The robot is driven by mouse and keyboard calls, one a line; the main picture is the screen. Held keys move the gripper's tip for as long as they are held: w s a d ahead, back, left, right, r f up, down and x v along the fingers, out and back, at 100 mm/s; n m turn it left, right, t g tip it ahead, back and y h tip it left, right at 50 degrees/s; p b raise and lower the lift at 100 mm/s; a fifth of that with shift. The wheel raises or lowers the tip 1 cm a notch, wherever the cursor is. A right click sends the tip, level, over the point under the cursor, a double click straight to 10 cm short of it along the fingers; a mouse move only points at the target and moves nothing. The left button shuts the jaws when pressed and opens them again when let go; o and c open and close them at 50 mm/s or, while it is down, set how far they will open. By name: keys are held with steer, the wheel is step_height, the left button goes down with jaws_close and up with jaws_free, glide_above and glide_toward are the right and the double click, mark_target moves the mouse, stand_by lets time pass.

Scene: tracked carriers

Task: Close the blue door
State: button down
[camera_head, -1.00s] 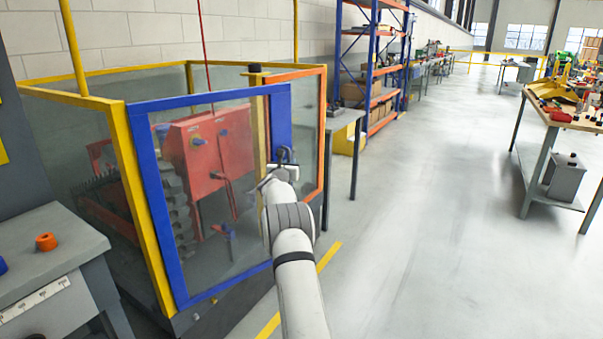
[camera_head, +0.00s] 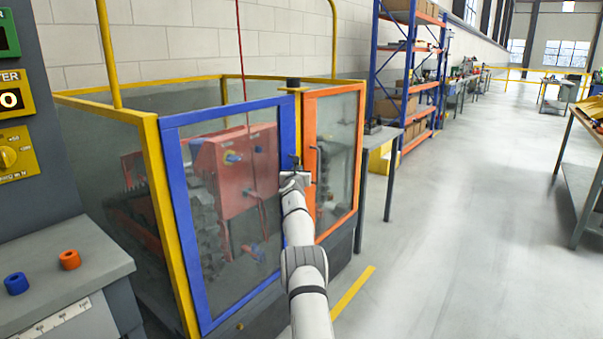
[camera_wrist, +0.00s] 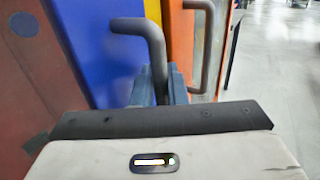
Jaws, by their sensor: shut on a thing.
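The blue door (camera_head: 174,204) is a blue frame with a clear pane, hung in the yellow-framed enclosure. Its right edge stands beside the post next to the orange door (camera_head: 361,160); I cannot tell whether a small gap is left. My gripper (camera_head: 295,170) is at the blue door's right edge, shut on its dark handle. In the wrist view the bent handle (camera_wrist: 150,38) runs down between the fingers (camera_wrist: 160,88), with the blue frame (camera_wrist: 95,45) behind it. The fingertips are partly hidden in the head view.
The orange door's own handle (camera_wrist: 205,45) is close to the right of my gripper. A grey bench (camera_head: 60,260) with a blue ring (camera_head: 16,283) and an orange ring (camera_head: 69,260) stands at the left. Open floor (camera_head: 450,220) lies to the right.

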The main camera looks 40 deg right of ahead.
steer(key=shift+w+a+f, duration=0.1)
steer(key=shift+w+a, duration=0.35)
steer(key=shift+a, duration=0.15)
steer(key=c, duration=1.6)
jaws_free()
steer(key=shift+s, duration=0.1)
steer(key=shift+c, duration=0.2)
steer(key=shift+o, duration=0.4)
steer(key=shift+s+d, duration=0.15)
steer(key=shift+b, duration=0.45)
steer(key=b+v, duration=0.7)
steer(key=b, duration=0.4)
steer(key=shift+s+b, duration=0.35)
steer(key=shift+s, duration=0.1)
